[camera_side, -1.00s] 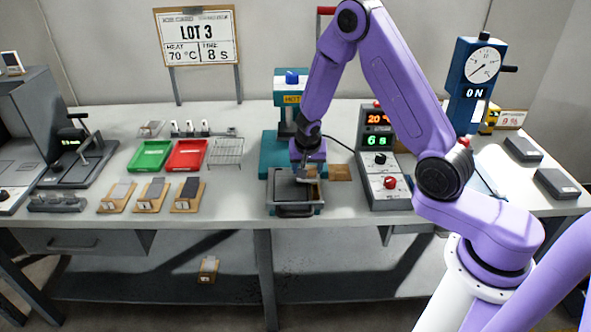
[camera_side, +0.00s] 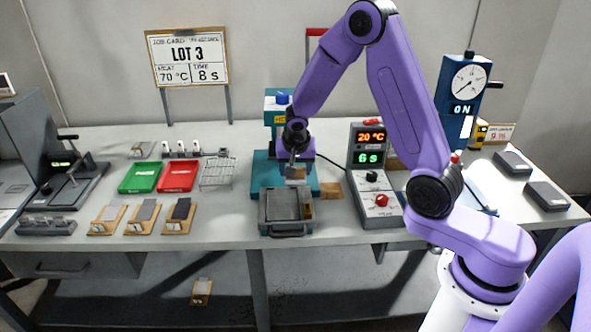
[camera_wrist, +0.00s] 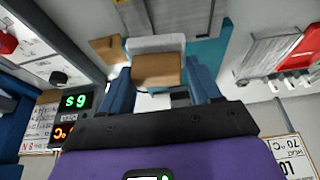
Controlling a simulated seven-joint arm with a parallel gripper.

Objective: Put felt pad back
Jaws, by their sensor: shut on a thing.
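My gripper (camera_side: 297,170) is shut on a flat tan-brown piece, likely the felt pad (camera_wrist: 156,70), between its two blue fingers in the wrist view. In the side view the gripper hangs in the air in front of the teal press (camera_side: 265,175), above the back of the grey open tray (camera_side: 286,233). The held piece is small and partly hidden there. A pale grey plate (camera_wrist: 150,43) shows just beyond the held piece in the wrist view; I cannot tell whether they touch. A brown square (camera_side: 330,190) lies on the bench right of the press; it also shows in the wrist view (camera_wrist: 106,49).
A control box (camera_side: 372,185) with lit displays stands to the right. A wire rack (camera_side: 218,172), red tray (camera_side: 178,176) and green tray (camera_side: 140,178) are to the left. Several small boards with grey pieces line the front left. A dial device (camera_side: 464,85) stands far right.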

